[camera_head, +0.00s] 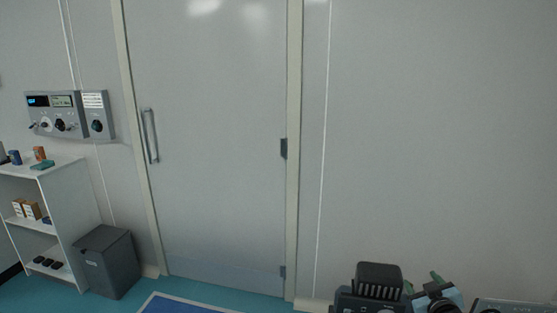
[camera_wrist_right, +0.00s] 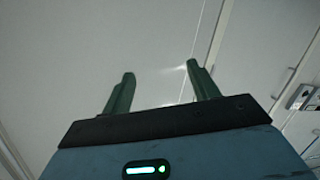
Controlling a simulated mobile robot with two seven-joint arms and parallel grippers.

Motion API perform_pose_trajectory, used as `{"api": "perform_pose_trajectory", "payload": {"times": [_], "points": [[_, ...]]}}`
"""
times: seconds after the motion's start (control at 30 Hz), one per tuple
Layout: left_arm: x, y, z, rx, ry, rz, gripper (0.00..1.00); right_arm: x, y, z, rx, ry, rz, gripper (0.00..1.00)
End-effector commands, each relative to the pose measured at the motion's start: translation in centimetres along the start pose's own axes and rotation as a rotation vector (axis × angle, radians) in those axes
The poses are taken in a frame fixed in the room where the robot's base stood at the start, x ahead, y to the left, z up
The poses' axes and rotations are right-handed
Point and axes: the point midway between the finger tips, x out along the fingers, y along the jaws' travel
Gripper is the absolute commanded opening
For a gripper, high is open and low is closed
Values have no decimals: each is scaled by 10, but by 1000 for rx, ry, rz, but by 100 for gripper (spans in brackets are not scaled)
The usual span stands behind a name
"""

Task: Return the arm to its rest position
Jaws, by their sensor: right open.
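My right gripper (camera_head: 423,284) shows at the bottom right edge of the head view, partly cut off by the frame. In the right wrist view its two green fingers (camera_wrist_right: 160,72) stand apart with nothing between them. The fingers are clear of any object, with pale wall or door surface behind them. My left gripper is in neither view.
A closed grey door (camera_head: 215,140) with a handle fills the middle. To the left are a wall control panel (camera_head: 55,115), a white shelf (camera_head: 62,195) with small boxes and a grey bin (camera_head: 108,262). A blue mat (camera_head: 180,304) lies before the door. Dark equipment (camera_head: 378,278) stands bottom right.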

Motion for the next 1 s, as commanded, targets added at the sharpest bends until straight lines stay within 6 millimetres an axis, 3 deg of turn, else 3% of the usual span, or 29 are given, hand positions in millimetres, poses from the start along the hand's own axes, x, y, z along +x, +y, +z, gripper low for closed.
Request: {"api": "perform_pose_trajectory", "payload": {"times": [0.27, 0.47, 0.7, 0.83, 1.0], "points": [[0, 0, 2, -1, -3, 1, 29, -45, -60, 66, 39, -86, -85, 60], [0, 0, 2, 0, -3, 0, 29, -103, -113, 122, 63, -159, -165, 60], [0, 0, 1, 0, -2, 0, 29, -213, -181, 188, 123, -279, -271, 60], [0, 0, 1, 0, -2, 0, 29, -277, -208, 212, 165, -348, -317, 60], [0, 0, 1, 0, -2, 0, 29, -354, -232, 228, 219, -431, -359, 60]]}}
